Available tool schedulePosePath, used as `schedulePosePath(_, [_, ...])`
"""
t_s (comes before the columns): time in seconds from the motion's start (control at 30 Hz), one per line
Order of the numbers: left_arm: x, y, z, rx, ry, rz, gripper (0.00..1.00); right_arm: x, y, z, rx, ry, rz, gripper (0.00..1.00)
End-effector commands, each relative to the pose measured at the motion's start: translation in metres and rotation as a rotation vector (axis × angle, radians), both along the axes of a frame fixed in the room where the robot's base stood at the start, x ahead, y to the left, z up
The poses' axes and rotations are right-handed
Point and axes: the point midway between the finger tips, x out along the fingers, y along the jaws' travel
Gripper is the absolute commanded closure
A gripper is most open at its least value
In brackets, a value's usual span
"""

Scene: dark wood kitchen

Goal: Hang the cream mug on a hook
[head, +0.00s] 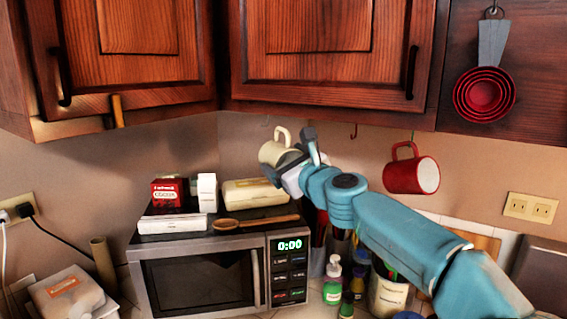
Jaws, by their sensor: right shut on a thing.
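The cream mug (273,152) is held up above the right part of the microwave, below the wall cabinet. Its handle points up. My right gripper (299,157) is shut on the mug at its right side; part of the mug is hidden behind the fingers. A dark hook (353,131) under the cabinet, right of the gripper, hangs empty. A faint hook (266,121) shows just above the mug; I cannot tell whether the handle touches it. My left gripper is not in view.
A red mug (411,172) hangs by its handle further right. The microwave (197,277) below carries boxes, a cream container (256,193) and a wooden spoon (256,222). Bottles (333,280) stand under my arm. Red measuring cups (484,95) hang at far right.

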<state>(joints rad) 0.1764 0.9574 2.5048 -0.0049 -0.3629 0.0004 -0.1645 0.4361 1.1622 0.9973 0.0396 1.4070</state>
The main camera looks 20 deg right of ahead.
Motion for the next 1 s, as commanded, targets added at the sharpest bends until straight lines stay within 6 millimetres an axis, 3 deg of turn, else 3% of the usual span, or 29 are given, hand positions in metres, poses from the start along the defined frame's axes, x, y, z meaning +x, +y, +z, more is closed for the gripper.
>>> schedulePosePath(1.0, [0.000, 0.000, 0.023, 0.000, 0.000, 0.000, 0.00, 0.049, -0.051, 0.002, 0.000, -0.001, -0.002, 0.58])
